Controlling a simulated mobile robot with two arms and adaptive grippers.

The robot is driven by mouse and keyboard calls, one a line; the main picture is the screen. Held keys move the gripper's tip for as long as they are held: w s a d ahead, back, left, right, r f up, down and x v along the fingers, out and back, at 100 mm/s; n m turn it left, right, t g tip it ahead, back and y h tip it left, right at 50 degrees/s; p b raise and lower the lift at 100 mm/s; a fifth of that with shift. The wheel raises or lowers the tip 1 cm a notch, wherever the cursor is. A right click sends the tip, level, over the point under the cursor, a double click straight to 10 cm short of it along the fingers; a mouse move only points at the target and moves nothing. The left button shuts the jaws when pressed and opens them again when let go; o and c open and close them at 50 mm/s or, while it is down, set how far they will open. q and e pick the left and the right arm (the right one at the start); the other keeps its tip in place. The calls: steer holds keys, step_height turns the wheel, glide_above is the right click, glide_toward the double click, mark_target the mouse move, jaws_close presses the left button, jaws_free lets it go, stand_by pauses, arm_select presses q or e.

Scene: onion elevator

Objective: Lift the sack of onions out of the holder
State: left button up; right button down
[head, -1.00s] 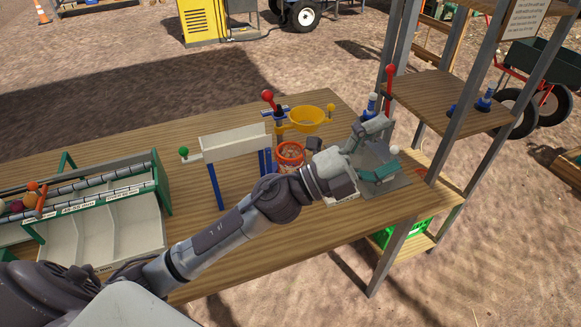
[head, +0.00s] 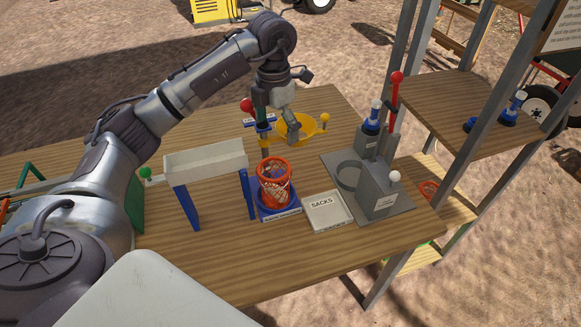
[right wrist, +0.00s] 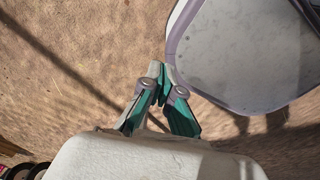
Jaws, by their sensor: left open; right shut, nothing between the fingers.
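The sack (head: 275,187) is an orange-red net with a round rim. It stands upright in the blue holder (head: 282,212) on the wooden table, with its contents hard to make out through the mesh. My left gripper (head: 279,138) is open and points down above and behind the sack, in front of the yellow funnel (head: 307,125), which it partly hides. It appears apart from the sack. My right gripper (right wrist: 160,72) shows only in the right wrist view; it is shut and empty above sandy ground, away from the table.
A white chute (head: 205,160) on blue legs stands left of the sack. A tray marked SACKS (head: 326,211) and a grey machine (head: 376,190) with a red-knobbed lever stand on the right. A red-knobbed lever (head: 247,106) rises beside the funnel. A wooden shelf rack (head: 466,110) borders the table's right.

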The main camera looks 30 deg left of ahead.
steer(key=s+r+p, duration=0.1)
steer(key=s+p, duration=0.1)
steer(key=s, duration=0.5)
arm_select(q)
glide_toward(274, 170)
steer(key=s+d+f, duration=0.1)
steer(key=s+d, duration=0.1)
steer(key=s, duration=0.1)
step_height(274, 170, down, 2)
steer(key=shift+s+d+f+p, duration=0.1)
steer(key=shift+s+f+p, duration=0.1)
steer(key=shift+p, duration=0.6)
steer(key=shift+w+f, duration=0.15)
steer(key=shift+f, duration=1.2)
steer(key=c, duration=1.3)
arm_select(e)
steer(key=w+r, duration=0.1)
steer(key=w, duration=0.1)
steer(key=w+r, duration=0.2)
steer(key=shift+d, duration=0.15)
